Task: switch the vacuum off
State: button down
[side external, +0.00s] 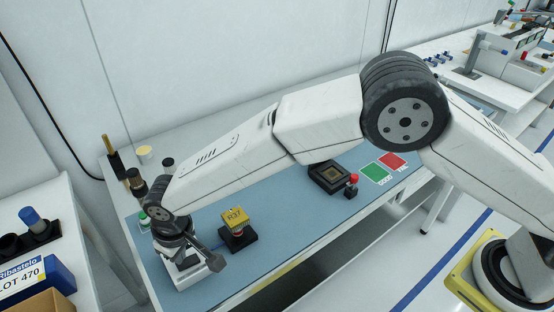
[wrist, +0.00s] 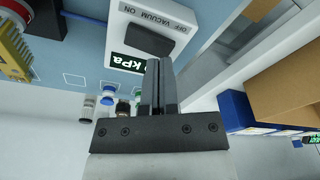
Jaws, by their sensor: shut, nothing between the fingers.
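The white vacuum box (wrist: 90,35) with the label "OFF VACUUM ON" is at the top of the wrist view. Its dark switch (wrist: 150,40) sits between the label and a small black display reading kPa (wrist: 127,63). My gripper (wrist: 154,66) is shut and empty, its fingertips just beside the switch and display in the picture. I cannot tell whether they touch the switch or which way it is tipped. In the side external view the white vacuum box (side external: 185,276) is at the near left of the blue mat, with my wrist over it hiding its switch.
A yellow block marked R37 (side external: 234,217) sits on a black base right of the vacuum box. A black socket (side external: 328,176), a red button (side external: 353,178), and green (side external: 375,172) and red (side external: 393,160) pads lie farther right. Small bottles (side external: 136,182) stand behind left.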

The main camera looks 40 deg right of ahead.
jog(key=shift+f, duration=0.9)
dwell(0.8)
jog(key=shift+r, duration=3.55)
jog(key=shift+d, duration=0.15)
